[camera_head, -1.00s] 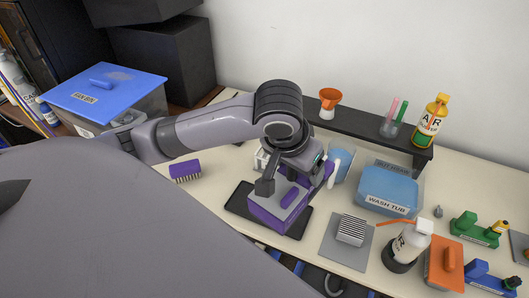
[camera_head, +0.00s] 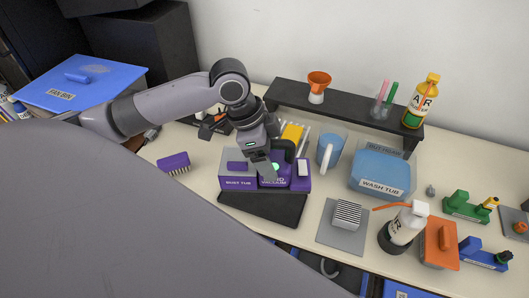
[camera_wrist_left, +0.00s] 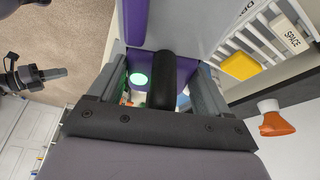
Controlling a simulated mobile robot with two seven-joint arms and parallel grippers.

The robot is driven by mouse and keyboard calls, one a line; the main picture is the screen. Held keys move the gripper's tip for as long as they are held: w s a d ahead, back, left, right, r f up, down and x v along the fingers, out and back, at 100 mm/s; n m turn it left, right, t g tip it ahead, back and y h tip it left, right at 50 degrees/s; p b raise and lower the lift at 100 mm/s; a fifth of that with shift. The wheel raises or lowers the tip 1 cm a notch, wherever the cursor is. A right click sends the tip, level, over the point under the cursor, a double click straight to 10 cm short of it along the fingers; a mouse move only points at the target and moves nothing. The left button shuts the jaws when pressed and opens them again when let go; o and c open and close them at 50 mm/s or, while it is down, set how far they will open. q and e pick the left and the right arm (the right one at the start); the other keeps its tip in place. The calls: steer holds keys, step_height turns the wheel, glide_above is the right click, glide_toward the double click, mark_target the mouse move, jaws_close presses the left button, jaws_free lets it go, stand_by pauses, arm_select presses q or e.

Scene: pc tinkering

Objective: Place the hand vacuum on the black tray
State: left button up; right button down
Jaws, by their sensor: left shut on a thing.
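The hand vacuum (camera_head: 238,182) is a purple and grey body with "DUST TUB" and vacuum labels facing me. My left gripper (camera_head: 272,172) is shut on its black handle (camera_wrist_left: 162,82), which shows between the fingers in the left wrist view, beside a glowing green button. The black tray (camera_head: 262,210) lies flat on the table. The vacuum's lower edge overlaps the tray's far part in the head view; I cannot tell whether they touch. In the left wrist view, a dark jointed part (camera_wrist_left: 30,76) at the left may be my right gripper; its jaws are unclear.
A purple brush (camera_head: 173,162) lies left of the tray. A grey mat (camera_head: 341,235) with a striped block is close on the right. A blue mug (camera_head: 329,150) and the wash tub (camera_head: 382,173) stand behind. A dark shelf (camera_head: 345,124) runs along the back.

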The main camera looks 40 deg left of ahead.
arm_select(q)
steer(key=m, duration=0.2)
steer(key=a+m+g, duration=0.1)
steer(key=shift+w+a+f+m, duration=0.15)
steer(key=shift+f+m, duration=0.1)
steer(key=shift+m, duration=0.15)
steer(key=shift+f+b, duration=1.4)
steer(key=shift+f, duration=3.2)
steer(key=shift+f, duration=0.4)
steer(key=o, duration=1.8)
steer(key=shift+c, duration=0.2)
steer(key=shift+f, duration=0.1)
